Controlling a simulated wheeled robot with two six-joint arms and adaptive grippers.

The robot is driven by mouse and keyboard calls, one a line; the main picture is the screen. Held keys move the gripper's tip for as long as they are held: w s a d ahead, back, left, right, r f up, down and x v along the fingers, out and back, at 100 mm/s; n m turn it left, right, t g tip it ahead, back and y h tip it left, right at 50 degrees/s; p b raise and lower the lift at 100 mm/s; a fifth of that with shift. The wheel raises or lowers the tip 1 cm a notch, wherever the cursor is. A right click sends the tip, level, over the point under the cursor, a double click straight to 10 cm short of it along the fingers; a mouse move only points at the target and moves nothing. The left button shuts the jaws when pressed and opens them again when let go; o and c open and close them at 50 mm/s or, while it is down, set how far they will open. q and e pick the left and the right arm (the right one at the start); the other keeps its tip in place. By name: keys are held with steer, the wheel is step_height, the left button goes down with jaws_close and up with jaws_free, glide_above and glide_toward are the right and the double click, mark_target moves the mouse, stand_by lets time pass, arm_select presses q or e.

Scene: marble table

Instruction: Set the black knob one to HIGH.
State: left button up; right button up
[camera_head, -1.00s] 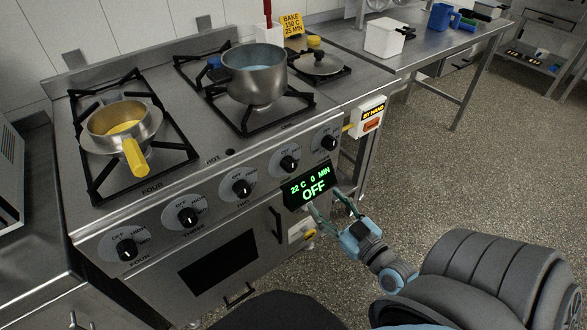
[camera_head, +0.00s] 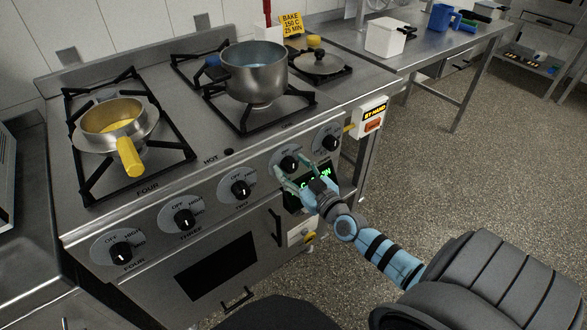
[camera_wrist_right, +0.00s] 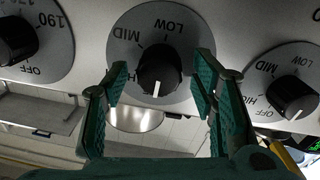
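Black knob one (camera_head: 288,163) is on the stove's front panel, fourth dial from the left. In the right wrist view the knob (camera_wrist_right: 160,68) is at the centre, on a round grey dial marked LOW, MID and a partly covered HIGH. Its white mark points down in that view, away from LOW and MID. My right gripper (camera_head: 291,173) is open in front of this knob. In the wrist view its green fingers (camera_wrist_right: 158,84) stand left and right of the knob, with gaps on both sides. My left gripper is not in view.
Knob two (camera_head: 240,188) is to the left and a temperature knob (camera_head: 329,143) to the right. The display (camera_head: 296,202) below is partly covered by my gripper. A grey pot (camera_head: 254,85) and a pan with a yellow handle (camera_head: 130,157) stand on the burners.

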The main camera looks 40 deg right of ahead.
steer(key=c, duration=1)
steer(key=shift+o, duration=0.2)
steer(key=shift+m, duration=0.4)
steer(key=m, duration=0.4)
steer(key=shift+p, duration=0.4)
steer(key=m, duration=0.3)
steer(key=shift+d+m, duration=0.1)
steer(key=shift+m, duration=1.8)
steer(key=o, duration=1.2)
steer(key=shift+c, duration=0.2)
